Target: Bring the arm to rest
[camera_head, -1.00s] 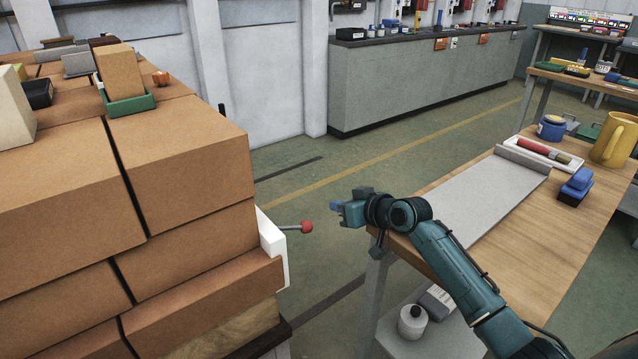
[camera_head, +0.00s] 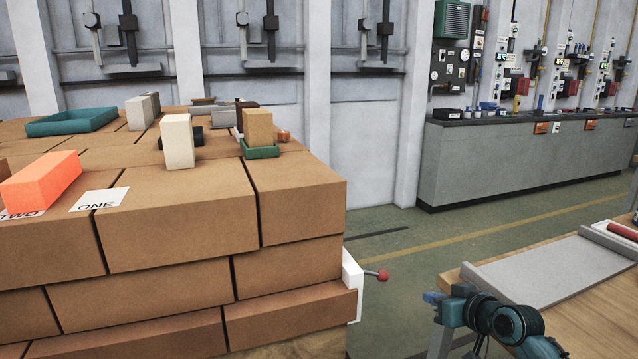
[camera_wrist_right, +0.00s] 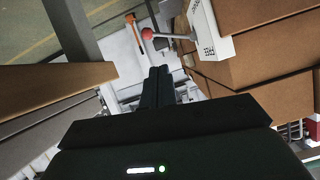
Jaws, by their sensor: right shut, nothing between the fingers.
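My right gripper (camera_head: 434,298) is at the lower right in the head view, at the near left corner of the wooden table (camera_head: 590,322). Its fingers are together and hold nothing. They also show closed in the right wrist view (camera_wrist_right: 158,82), pointing away over the floor. A lever with a red knob (camera_head: 383,275) stands out from a white plate (camera_head: 352,280) on the brick stack, left of the gripper and apart from it. The knob also shows above the fingertips in the wrist view (camera_wrist_right: 147,34). My left arm is in neither view.
The stack of large brown bricks (camera_head: 165,225) fills the left. On top are an orange brick (camera_head: 42,182), a cream brick (camera_head: 178,142), a tan brick (camera_head: 258,127) in a green holder and a teal tray (camera_head: 72,122). A grey counter (camera_head: 530,160) stands behind open floor.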

